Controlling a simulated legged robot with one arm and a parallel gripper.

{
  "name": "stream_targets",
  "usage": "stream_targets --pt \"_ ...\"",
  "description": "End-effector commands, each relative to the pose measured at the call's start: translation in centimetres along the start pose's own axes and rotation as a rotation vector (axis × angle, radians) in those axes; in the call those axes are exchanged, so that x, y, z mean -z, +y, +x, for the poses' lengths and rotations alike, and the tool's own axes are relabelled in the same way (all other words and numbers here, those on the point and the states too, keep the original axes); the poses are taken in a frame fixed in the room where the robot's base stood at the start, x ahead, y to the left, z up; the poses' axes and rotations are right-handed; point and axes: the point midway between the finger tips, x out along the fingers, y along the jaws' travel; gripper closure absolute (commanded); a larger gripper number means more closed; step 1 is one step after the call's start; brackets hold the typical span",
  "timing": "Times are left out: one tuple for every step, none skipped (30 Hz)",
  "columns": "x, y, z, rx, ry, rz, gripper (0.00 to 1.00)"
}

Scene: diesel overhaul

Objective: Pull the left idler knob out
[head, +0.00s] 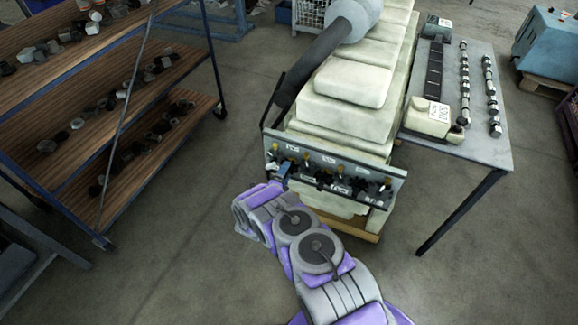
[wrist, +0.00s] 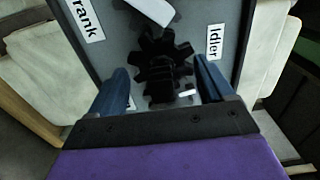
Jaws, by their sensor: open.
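In the wrist view a black, star-shaped knob (wrist: 165,52) sits on the grey panel, beside a white "Idler" label (wrist: 214,42). My gripper (wrist: 160,68) is open, with one blue finger on each side of the knob. I cannot tell whether either finger touches it. In the head view my gripper (head: 283,170) is at the left part of the engine's front panel (head: 335,165). I cannot make out the knob between its fingers there.
Several dark knobs (head: 324,179) and yellow-tipped parts line the panel. A second label ending in "rank" (wrist: 85,18) is left of the knob. A parts table (head: 483,148) stands right of the engine, and a shelf rack (head: 135,178) stands left. Floor between rack and engine is clear.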

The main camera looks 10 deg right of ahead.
Motion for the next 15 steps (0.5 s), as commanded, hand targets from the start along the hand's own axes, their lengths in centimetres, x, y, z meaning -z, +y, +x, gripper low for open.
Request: stream_targets --pt "0.0 0.0 0.0 0.000 0.000 0.000 0.19" --pt "0.0 0.0 0.0 0.000 0.000 0.000 0.19" --pt "0.0 0.0 0.0 0.000 0.000 0.000 0.19" --pt "0.0 0.0 0.0 0.000 0.000 0.000 0.19" --pt "0.0 0.0 0.0 0.000 0.000 0.000 0.19" --pt "0.0 0.0 0.0 0.000 0.000 0.000 0.19" --pt "0.0 0.0 0.0 0.000 0.000 0.000 0.19" --pt "0.0 0.0 0.0 0.001 0.000 0.000 0.19" --pt "0.0 -0.1 0.0 0.000 0.000 0.000 0.19" --pt "0.0 -0.1 -0.1 0.000 0.000 0.000 0.19" --pt "0.0 -0.2 -0.3 0.000 -0.001 0.000 0.19" --pt "-0.1 -0.3 -0.7 0.000 -0.001 0.000 0.19" --pt "-0.1 -0.4 -1.0 0.000 -0.002 0.000 0.19" --pt "-0.1 -0.5 -1.4 -0.001 -0.002 0.000 0.19" --pt "0.0 -0.5 -2.0 -0.002 -0.002 -0.002 0.19"
